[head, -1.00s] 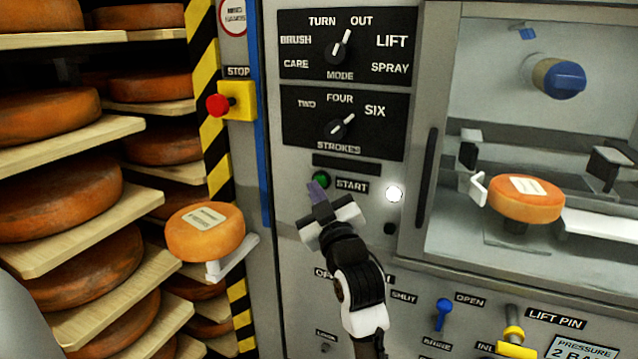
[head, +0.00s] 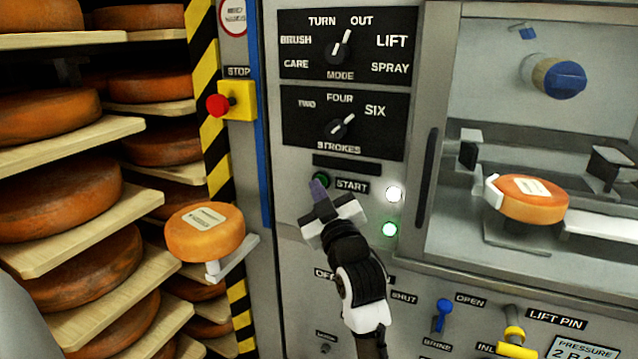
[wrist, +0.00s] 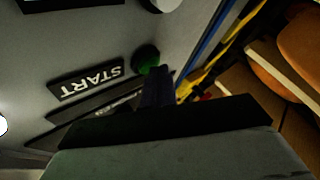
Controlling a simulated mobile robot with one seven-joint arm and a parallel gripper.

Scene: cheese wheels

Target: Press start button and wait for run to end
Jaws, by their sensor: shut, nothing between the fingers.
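The green start button (head: 320,180) sits left of the START label (head: 352,186) on the machine's grey panel. It also shows in the wrist view (wrist: 147,57), just ahead of my fingers. My gripper (head: 318,188) is shut and empty, its fingertips at the button's lower edge. I cannot tell whether they touch it. A white lamp (head: 394,194) is lit, and a green lamp (head: 389,229) below it is lit. Behind the window, an orange cheese wheel (head: 530,198) is held on its support, with a white piece against its left side.
A red stop button (head: 218,105) on a yellow box is at the left. MODE (head: 339,47) and STROKES (head: 339,126) knobs are above. A cheese wheel (head: 205,232) rests on a bracket. Shelves of cheese fill the left. A blue lever (head: 442,312) is lower right.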

